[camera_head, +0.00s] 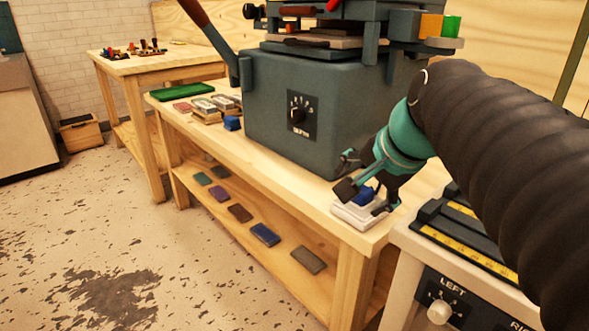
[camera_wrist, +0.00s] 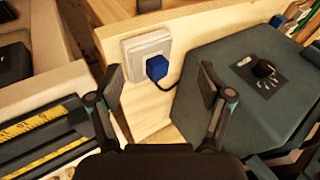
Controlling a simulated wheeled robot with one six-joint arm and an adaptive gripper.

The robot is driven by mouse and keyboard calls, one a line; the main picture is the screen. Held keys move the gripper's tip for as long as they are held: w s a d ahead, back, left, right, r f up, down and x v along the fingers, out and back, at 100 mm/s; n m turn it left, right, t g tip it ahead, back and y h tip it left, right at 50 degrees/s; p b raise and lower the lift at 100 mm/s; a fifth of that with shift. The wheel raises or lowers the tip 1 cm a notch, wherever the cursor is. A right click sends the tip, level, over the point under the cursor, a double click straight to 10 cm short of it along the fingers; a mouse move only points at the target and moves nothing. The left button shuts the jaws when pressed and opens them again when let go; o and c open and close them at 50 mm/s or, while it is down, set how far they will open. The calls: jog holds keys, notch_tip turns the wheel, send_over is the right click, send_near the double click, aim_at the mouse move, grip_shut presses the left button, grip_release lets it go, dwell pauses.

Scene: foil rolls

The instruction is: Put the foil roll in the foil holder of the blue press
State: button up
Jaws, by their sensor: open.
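The press (camera_head: 300,115) is a large dark blue-grey box with a dial, standing on the wooden bench; its top is cut off by the frame. Its side with the dial also shows at the right of the wrist view (camera_wrist: 235,85). Orange (camera_head: 431,25) and green (camera_head: 451,26) pieces sit at its upper right. I cannot tell whether either is a foil roll, nor make out the foil holder. My gripper (camera_head: 366,197) is open and empty at the bench's right end. In the wrist view its fingers (camera_wrist: 160,88) stand apart on either side of a blue plug (camera_wrist: 156,68).
The plug sits on a white plate (camera_wrist: 146,45), with a dark cord towards the press. A machine with a yellow scale (camera_head: 455,222) stands close at right. Flat coloured pieces (camera_head: 265,234) lie on the lower shelf. A green tray (camera_head: 180,91) lies at the bench's far end.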

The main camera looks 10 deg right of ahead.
jog(key=s+a+f+n, duration=0.2)
jog(key=s+f+n, duration=0.3)
jog(key=f, duration=0.2)
jog(key=s+a+f+n+g+h, duration=0.1)
jog(key=s+a+f+n, duration=0.1)
jog(key=s+f+n, duration=0.3)
notch_tip(320, 180, down, 3)
jog(key=shift+r+n, duration=0.1)
jog(key=shift+n, duration=0.6)
